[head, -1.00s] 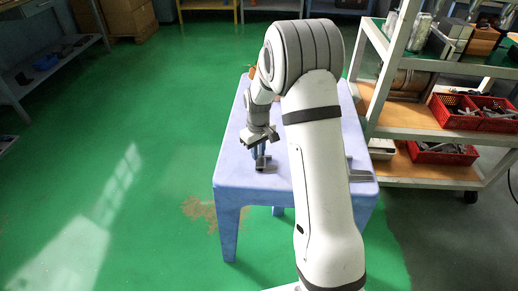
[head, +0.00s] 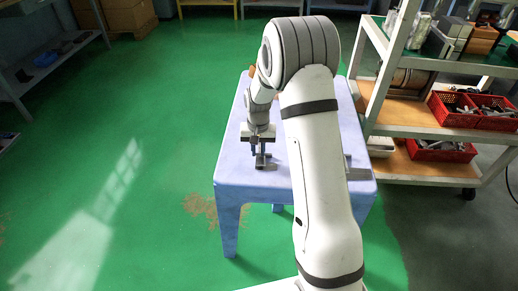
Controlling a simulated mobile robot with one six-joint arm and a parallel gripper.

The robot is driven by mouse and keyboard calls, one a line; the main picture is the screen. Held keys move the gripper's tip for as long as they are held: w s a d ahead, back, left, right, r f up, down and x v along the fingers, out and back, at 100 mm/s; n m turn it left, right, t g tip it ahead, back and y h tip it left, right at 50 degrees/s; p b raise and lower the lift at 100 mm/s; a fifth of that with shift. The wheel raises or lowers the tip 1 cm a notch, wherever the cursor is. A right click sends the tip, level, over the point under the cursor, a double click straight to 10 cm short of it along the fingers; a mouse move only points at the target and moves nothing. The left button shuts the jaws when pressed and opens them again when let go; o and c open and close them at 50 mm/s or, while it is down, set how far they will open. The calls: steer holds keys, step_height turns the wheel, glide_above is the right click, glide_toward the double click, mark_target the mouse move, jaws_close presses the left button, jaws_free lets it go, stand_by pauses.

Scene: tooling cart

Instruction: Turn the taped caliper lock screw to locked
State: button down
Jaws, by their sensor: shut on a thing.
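A pale blue table (head: 232,172) stands in the middle of the head view. My gripper (head: 260,153) points down over its left front part. It is shut at a small dark grey piece (head: 263,164), which looks like part of the caliper. The lock screw seems to be between the fingertips, but it is too small and covered to make out. A grey flat bar (head: 354,166) shows right of my arm. My arm hides the middle of the table, so I cannot tell whether bar and piece join. Tape and screw marking cannot be made out.
A shelved cart (head: 425,175) with red bins (head: 440,150) stands close on the table's right. A small orange-brown thing (head: 252,72) is at the table's back edge. The green floor (head: 130,120) on the left is clear.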

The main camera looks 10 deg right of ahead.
stand_by(0.5)
steer(key=c, duration=1.3)
jaws_free()
steer(key=shift+c, duration=0.2)
steer(key=shift+r+p, duration=0.7)
steer(key=shift+r, duration=3.2)
steer(key=s+r+n+t+p, duration=0.1)
steer(key=s+r+p, duration=0.4)
steer(key=r, duration=0.5)
steer(key=s+r+p, duration=0.3)
steer(key=s+r, duration=0.5)
steer(key=r, duration=0.1)
steer(key=s+r+n+t+p, duration=0.1)
steer(key=s+r+n+p, duration=0.1)
steer(key=s+r+p, duration=0.4)
steer(key=s+r, duration=0.4)
steer(key=s, duration=0.5)
steer(key=shift+s+t+p, duration=0.3)
steer(key=shift+s, duration=0.1)
